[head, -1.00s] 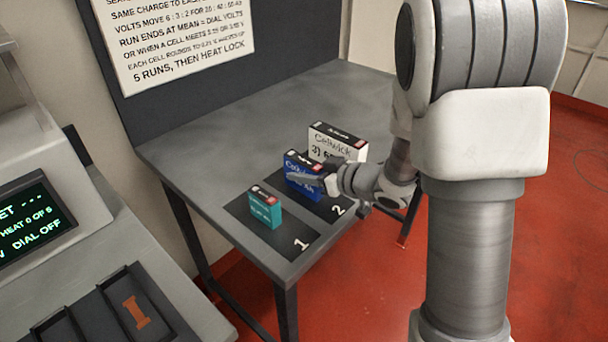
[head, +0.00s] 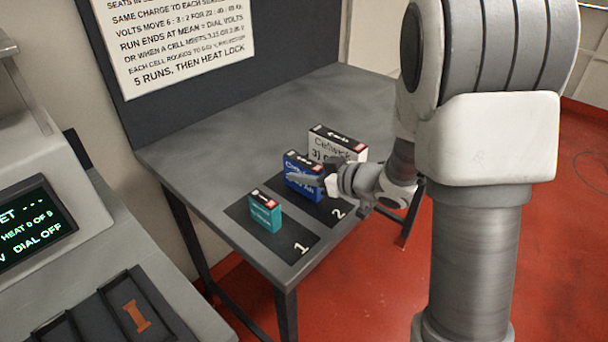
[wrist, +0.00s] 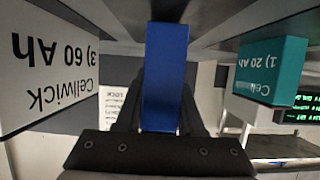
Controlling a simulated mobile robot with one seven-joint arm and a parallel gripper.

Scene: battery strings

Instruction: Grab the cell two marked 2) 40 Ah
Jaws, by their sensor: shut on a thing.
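The blue cell (head: 300,172) stands upright on the table mat by the 2 marking, between a teal cell and a white cell. My gripper (head: 323,182) reaches it from the right and is shut on it. In the wrist view, the blue cell (wrist: 165,75) sits between my two dark fingers, its narrow edge facing the camera. Its marking is mostly hidden by my gripper in the head view. I cannot tell any gap beneath it.
The teal cell (head: 265,212) marked 1) 20 Ah and the white cell (head: 340,143) marked 3) 60 Ah stand close on either side. The grey table (head: 215,150) is clear behind. A console with a screen (head: 35,228) and slots stands at left.

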